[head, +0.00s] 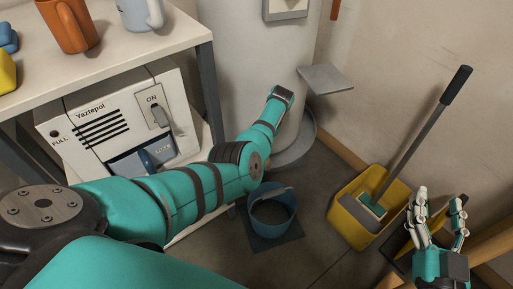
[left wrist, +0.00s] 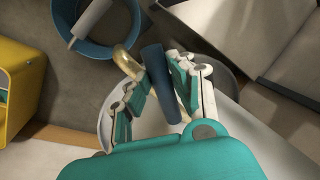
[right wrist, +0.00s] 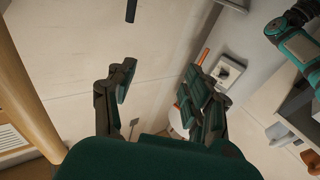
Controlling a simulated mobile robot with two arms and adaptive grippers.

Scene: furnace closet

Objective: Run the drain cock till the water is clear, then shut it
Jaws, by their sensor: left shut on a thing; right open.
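My left gripper (left wrist: 165,82) is shut on the blue lever (left wrist: 157,65) of the drain cock. The brass spout (left wrist: 126,64) of the cock curves beside the lever in the left wrist view. In the head view my left arm reaches to the white tank (head: 250,50), and its gripper and the cock are hidden. A blue bucket (head: 259,225) stands on the floor near the tank's base; it also shows in the left wrist view (left wrist: 66,42). I cannot make out any water stream or its colour. My right gripper (head: 440,222) is open and empty at the lower right.
A yellow bucket (head: 350,224) with a long-handled brush stands right of the blue bucket. A grey shelf plate (head: 325,78) juts out beside the tank. A white Yaztepol unit (head: 115,120) sits under a bench (head: 150,35) bearing mugs.

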